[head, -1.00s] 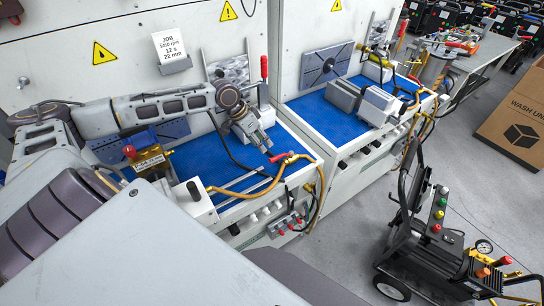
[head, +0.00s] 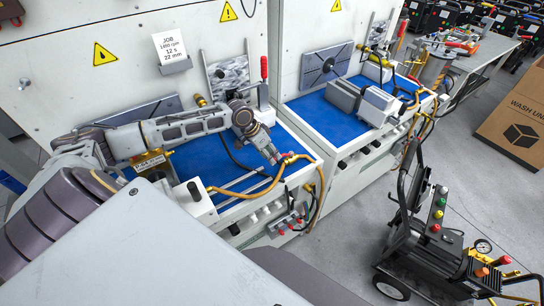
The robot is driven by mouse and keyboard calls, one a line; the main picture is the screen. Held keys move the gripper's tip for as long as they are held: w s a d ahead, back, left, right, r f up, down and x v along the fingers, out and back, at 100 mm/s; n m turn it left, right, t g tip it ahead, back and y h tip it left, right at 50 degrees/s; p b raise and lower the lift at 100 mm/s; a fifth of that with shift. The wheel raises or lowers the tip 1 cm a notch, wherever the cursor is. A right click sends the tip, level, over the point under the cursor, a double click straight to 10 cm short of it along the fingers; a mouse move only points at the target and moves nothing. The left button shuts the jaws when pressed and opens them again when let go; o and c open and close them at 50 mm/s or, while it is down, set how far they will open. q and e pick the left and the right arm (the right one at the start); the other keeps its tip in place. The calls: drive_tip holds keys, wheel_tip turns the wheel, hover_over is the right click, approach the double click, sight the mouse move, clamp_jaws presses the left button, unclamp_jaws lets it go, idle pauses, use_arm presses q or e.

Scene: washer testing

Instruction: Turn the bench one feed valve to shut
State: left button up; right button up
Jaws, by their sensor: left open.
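Bench one is the nearer bench with a blue mat (head: 205,160). Its feed valve (head: 290,160), a brass fitting with a red lever, sits at the mat's right front edge, joined to a yellow hose (head: 235,192). My left gripper (head: 273,155) reaches across the mat from the left, its fingertips pointing down and right at the red lever. The jaws are open. The fingertips cover much of the lever, and I cannot tell whether they touch it. My right gripper is not in view.
A red-topped upright clamp (head: 264,70) stands behind my left gripper. A job card (head: 169,46) is on the back panel. A second blue-matted bench with grey blocks (head: 378,105) is to the right. A wheeled cart (head: 425,235) stands on the floor at the lower right.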

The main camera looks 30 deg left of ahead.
use_arm(q)
drive_tip(key=shift+x, duration=1)
clamp_jaws()
